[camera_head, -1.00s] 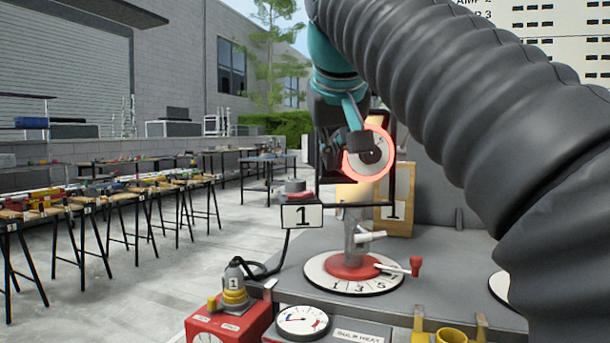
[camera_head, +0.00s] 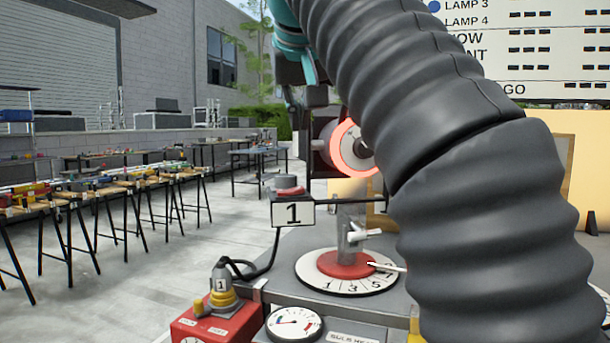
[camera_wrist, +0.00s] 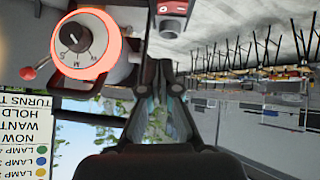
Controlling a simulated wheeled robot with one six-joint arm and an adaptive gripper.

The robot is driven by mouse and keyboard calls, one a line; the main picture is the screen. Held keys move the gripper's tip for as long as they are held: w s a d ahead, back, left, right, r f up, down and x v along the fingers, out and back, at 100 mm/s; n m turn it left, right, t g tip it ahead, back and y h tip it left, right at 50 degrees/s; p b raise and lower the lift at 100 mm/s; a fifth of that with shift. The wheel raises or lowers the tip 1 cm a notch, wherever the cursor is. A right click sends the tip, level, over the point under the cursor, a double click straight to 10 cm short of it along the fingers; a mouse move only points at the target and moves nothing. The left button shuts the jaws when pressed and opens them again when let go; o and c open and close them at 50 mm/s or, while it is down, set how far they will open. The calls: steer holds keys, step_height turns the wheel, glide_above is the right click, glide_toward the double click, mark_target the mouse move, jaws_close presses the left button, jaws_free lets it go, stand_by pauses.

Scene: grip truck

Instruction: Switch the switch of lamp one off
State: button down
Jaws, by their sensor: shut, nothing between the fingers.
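The box of station 1 bears a white "1" plate (camera_head: 293,213). On top of the box sits a red base with a grey round knob (camera_head: 283,181); I cannot tell its setting. In the wrist view, which is upside down, a red part with a grey knob (camera_wrist: 168,27) shows at the top edge, beyond my fingertips. A dial in a glowing red ring (camera_head: 352,147) stands right of the box; it also shows in the wrist view (camera_wrist: 86,45). My gripper (camera_wrist: 163,68) is shut and empty, apart from both. In the head view, my arm partly hides it.
A round white numbered plate with a red centre (camera_head: 347,271) lies on the grey bench below the dial. A red box with a yellow-banded plug (camera_head: 222,292) and a gauge (camera_head: 294,323) are in front. A lamp board (camera_head: 520,45) stands at upper right. Trestle tables line the left.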

steer(key=b, duration=0.1)
glide_above(301, 187)
steer(key=s, duration=0.3)
step_height(301, 187, down, 6)
steer(key=f, duration=0.1)
steer(key=shift+w+f+b, duration=0.15)
steer(key=shift+f+b, duration=0.7)
steer(key=shift+f, duration=0.05)
steer(key=shift+d+f+b, duration=0.15)
steer(key=shift+f+b, duration=0.15)
steer(key=shift+f, duration=0.5)
